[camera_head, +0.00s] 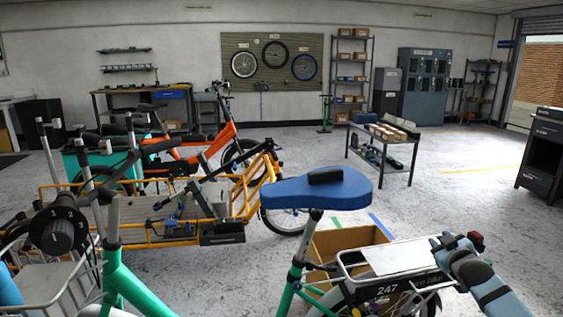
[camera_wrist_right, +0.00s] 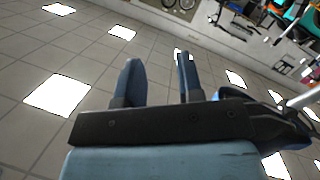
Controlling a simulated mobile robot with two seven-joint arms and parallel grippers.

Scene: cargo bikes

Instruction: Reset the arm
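My right gripper (camera_head: 452,243) is at the lower right of the head view, over or beside the rear rack of the nearest bike. The right wrist view shows its two dark blue fingers (camera_wrist_right: 157,62) spread apart with nothing between them. The blue-grey right forearm runs down to the lower right edge. My left gripper does not show; a blue shape at the lower left edge is too cut off to identify.
A green bike with a blue saddle (camera_head: 318,192) and a rear rack (camera_head: 395,257) marked 247 stands close in front. A cardboard box (camera_head: 345,240) is behind it. A yellow cargo bike (camera_head: 165,218) and an orange bike (camera_head: 205,148) stand left.

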